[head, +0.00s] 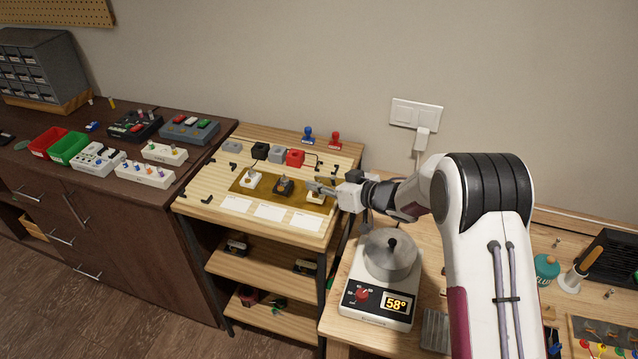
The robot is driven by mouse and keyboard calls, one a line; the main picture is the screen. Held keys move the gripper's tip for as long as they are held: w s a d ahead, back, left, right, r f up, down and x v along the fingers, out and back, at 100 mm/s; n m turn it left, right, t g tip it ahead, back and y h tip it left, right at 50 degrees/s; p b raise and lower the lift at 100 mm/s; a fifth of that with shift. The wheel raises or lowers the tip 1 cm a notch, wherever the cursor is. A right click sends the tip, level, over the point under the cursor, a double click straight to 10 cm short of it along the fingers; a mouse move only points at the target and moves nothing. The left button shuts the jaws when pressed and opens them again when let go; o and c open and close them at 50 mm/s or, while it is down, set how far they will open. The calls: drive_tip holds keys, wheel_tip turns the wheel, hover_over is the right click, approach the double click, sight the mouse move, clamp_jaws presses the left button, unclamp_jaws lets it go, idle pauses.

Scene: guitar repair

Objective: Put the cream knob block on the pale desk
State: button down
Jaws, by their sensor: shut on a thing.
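My gripper (322,187) reaches in from the right over the gold mat (236,187) on the light wooden stand. It is shut on a small cream knob block (316,198) at the right end of the mat. My fingers hide the top of this block, and I cannot tell whether it still touches the mat. A similar pale block (250,180) and a dark knob block (284,186) sit to its left on the mat. The pale desk (424,262) is at the right, lower than the stand top.
A scale-like device (378,306) with a metal pot (392,255) stands on the desk's left part, below my arm. A red block (295,158) and other small blocks lie behind the mat. A teal bottle (546,267) is at the desk's right.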

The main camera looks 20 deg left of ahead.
drive_tip(key=shift+f, duration=0.1)
drive_tip(key=c, duration=2)
unclamp_jaws()
drive_tip(key=shift+o, duration=0.2)
drive_tip(key=shift+d, duration=0.1)
drive_tip(key=v, duration=0.7)
drive_tip(key=shift+d, duration=0.25)
drive_tip(key=shift+s, duration=0.1)
drive_tip(key=shift+r, duration=0.2)
